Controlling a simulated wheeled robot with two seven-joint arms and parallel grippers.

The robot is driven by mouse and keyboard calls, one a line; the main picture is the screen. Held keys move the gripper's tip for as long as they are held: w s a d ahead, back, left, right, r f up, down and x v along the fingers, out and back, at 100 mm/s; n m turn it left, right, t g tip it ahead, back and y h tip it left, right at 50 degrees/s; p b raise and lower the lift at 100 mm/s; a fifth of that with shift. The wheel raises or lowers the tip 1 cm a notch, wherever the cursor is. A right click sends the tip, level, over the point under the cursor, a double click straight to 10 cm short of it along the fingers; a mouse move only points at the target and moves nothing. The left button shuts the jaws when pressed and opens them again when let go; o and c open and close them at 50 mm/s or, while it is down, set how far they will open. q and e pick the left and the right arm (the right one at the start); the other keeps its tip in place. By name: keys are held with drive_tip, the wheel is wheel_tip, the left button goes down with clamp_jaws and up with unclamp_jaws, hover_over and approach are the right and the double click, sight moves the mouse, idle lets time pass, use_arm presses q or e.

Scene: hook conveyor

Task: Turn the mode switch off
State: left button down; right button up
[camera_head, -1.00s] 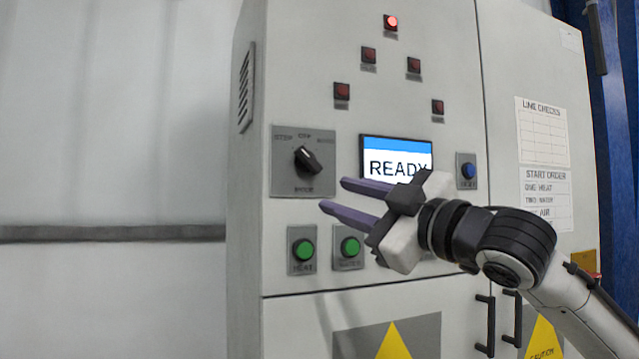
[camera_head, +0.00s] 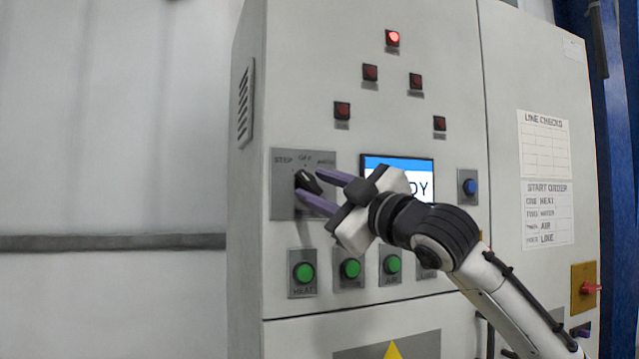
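The mode switch is a black knob (camera_head: 308,181) on a grey square plate (camera_head: 283,208) at the left of the cabinet front. The plate's top labels read STEP, OFF and AUTO. The knob slants to the upper left; the fingers partly cover it, so its exact setting is hard to read. My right gripper (camera_head: 308,184) is open at the switch. In the picture, one purple finger is above and right of the knob, the other below and left. I cannot tell whether either finger touches it. My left gripper is out of view.
My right gripper partly covers the display (camera_head: 412,167). Green buttons (camera_head: 303,272) sit below the switch, and a blue button (camera_head: 469,187) is at right. The top red lamp (camera_head: 392,38) is lit.

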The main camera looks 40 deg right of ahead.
clamp_jaws()
